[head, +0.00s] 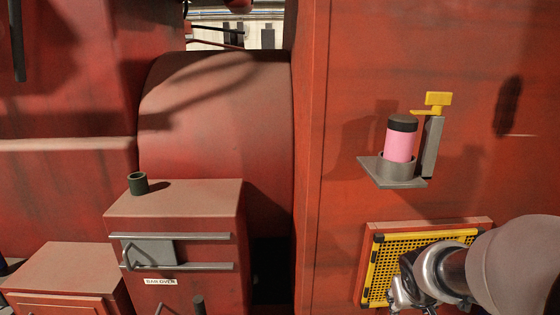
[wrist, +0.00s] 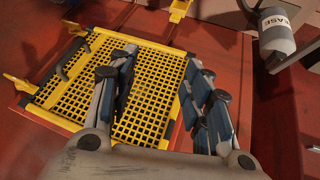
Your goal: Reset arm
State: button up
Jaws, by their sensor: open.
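My gripper (wrist: 160,100) is open and empty in the wrist view, its two fingers spread apart. It is in front of a yellow grille panel (wrist: 78,92) with a yellow frame on the red wall. In the head view my arm comes in from the lower right, and my gripper (head: 405,290) overlaps the lower part of the same grille (head: 385,250). The arm hides the grille's right side there. Whether the fingers touch the grille cannot be told.
A grey wall bracket (head: 392,180) above the grille holds a pink canister with a dark cap (head: 400,145), beside a yellow lever (head: 437,100). A labelled grey cylinder (wrist: 276,30) shows at the wrist view's upper right. A dark green cup (head: 138,184) stands on a red box (head: 180,200) at left.

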jog(key=s+a+y+b, duration=0.1)
jog(key=s+a+b, duration=0.3)
jog(key=s+a, duration=0.3)
jog(key=s+a+f+g+y+b, duration=0.1)
jog(key=s+a, duration=0.6)
jog(key=s, duration=0.8)
jog(key=y+b, duration=0.1)
jog(key=b, duration=0.1)
jog(key=shift+a+n+b, duration=0.2)
jog(key=shift+n+b, duration=0.1)
jog(key=shift+b, duration=0.1)
jog(key=shift+d, duration=0.15)
